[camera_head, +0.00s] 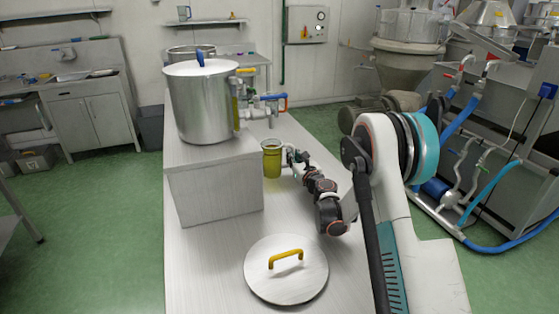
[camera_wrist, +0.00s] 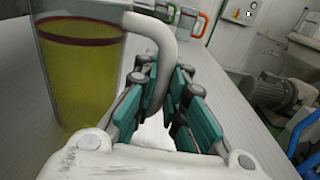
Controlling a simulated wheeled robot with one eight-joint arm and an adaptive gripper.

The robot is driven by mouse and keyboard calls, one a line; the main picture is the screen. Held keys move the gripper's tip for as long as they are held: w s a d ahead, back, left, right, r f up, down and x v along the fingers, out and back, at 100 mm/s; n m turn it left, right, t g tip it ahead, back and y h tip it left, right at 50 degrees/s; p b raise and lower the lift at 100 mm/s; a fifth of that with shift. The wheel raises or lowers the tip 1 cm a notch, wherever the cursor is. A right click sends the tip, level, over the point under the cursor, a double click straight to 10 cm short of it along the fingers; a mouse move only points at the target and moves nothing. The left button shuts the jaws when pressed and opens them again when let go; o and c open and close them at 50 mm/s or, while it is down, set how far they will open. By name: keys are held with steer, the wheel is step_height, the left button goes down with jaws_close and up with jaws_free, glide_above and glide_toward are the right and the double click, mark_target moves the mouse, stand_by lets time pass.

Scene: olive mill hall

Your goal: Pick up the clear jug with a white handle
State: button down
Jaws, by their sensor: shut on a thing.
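The clear jug (camera_head: 272,163) holds yellow-green liquid and stands upright on the long table, just right of the grey block. In the wrist view the jug (camera_wrist: 80,85) fills the upper left, with a dark red band near the liquid's top. Its white handle (camera_wrist: 161,48) curves down between the teal finger pads. My gripper (camera_wrist: 167,98) is shut on this handle. In the head view my gripper (camera_head: 290,157) is at the jug's right side, and the handle is mostly hidden. I cannot tell whether the jug's base touches the table.
A big steel vessel (camera_head: 202,105) with a tap stands on the grey block (camera_head: 215,182), close left of the jug. A round lid (camera_head: 287,285) with a yellow handle lies at the table's near end. Another small jug (camera_head: 184,13) stands on the wall shelf.

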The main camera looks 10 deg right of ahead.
mark_target(294, 148)
steer(key=shift+r, duration=0.15)
steer(key=shift+r+p, duration=1.1)
steer(key=shift+r, duration=0.65)
steer(key=v, duration=1.7)
steer(key=shift+s+d+f, duration=0.15)
steer(key=shift+s+f, duration=0.05)
steer(key=shift+s, duration=0.15)
steer(key=shift+s+b, duration=0.15)
steer(key=shift+b, duration=0.15)
